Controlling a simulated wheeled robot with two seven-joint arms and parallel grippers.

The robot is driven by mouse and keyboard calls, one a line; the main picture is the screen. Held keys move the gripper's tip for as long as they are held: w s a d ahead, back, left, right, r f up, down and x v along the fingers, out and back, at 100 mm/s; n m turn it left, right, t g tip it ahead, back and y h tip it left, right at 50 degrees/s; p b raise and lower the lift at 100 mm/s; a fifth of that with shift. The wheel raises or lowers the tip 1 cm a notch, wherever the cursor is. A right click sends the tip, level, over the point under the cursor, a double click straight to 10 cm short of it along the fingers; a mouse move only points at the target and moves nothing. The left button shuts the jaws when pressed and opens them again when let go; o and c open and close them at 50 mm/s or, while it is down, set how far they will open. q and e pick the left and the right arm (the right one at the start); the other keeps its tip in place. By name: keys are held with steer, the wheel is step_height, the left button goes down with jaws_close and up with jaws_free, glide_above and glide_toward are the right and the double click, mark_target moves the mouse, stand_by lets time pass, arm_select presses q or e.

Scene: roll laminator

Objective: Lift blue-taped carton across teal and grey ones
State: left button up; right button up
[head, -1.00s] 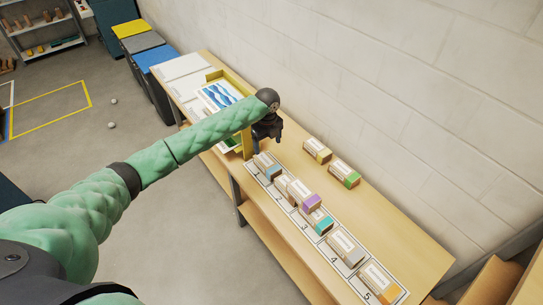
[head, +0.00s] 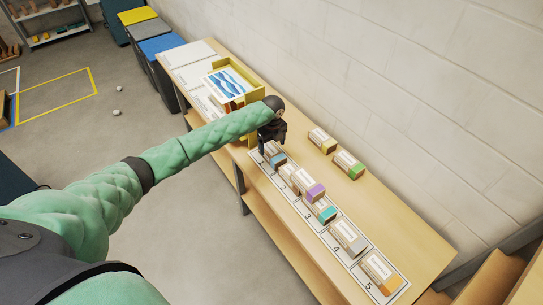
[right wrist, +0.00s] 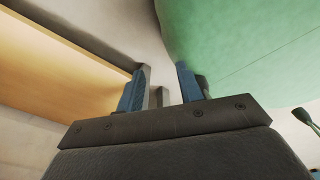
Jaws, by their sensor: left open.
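The blue-taped carton (head: 277,159) lies at the far end of the numbered strip on the bench, partly hidden by my left gripper. My left gripper (head: 271,148) is open just over this carton, its fingers close to it; I cannot tell whether they touch. The teal-taped carton (head: 326,212) lies farther down the strip, past a purple-taped one. The grey-taped carton (head: 348,238) is just beyond the teal one, near number 4. My right gripper (right wrist: 162,85) shows in the right wrist view, open and empty.
A purple-taped carton (head: 313,192) and a brown one (head: 292,174) stand between blue and teal. An orange-taped carton (head: 381,270) is at 5. Yellow-taped (head: 322,139) and green-taped (head: 348,165) cartons lie near the wall. A yellow frame (head: 247,90) stands behind my gripper.

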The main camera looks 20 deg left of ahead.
mark_target(273, 151)
arm_select(q)
steer(key=f, duration=0.1)
steer(key=f+b, duration=0.1)
steer(key=f, duration=0.1)
steer(key=f+b, duration=0.1)
steer(key=f, duration=0.1)
steer(key=shift+w+d, duration=0.1)
steer(key=shift+w, duration=0.2)
steer(key=shift+s+f+b, duration=0.15)
steer(key=shift+f+b, duration=0.55)
steer(key=shift+b, duration=0.1)
steer(key=shift+f, duration=0.1)
arm_select(e)
steer(key=w+f, duration=0.3)
steer(key=shift+w+a+f, duration=0.1)
steer(key=shift+w+a, duration=0.05)
steer(key=shift+w, duration=0.1)
arm_select(q)
steer(key=c, duration=1.1)
arm_select(e)
steer(key=shift+a, duration=0.15)
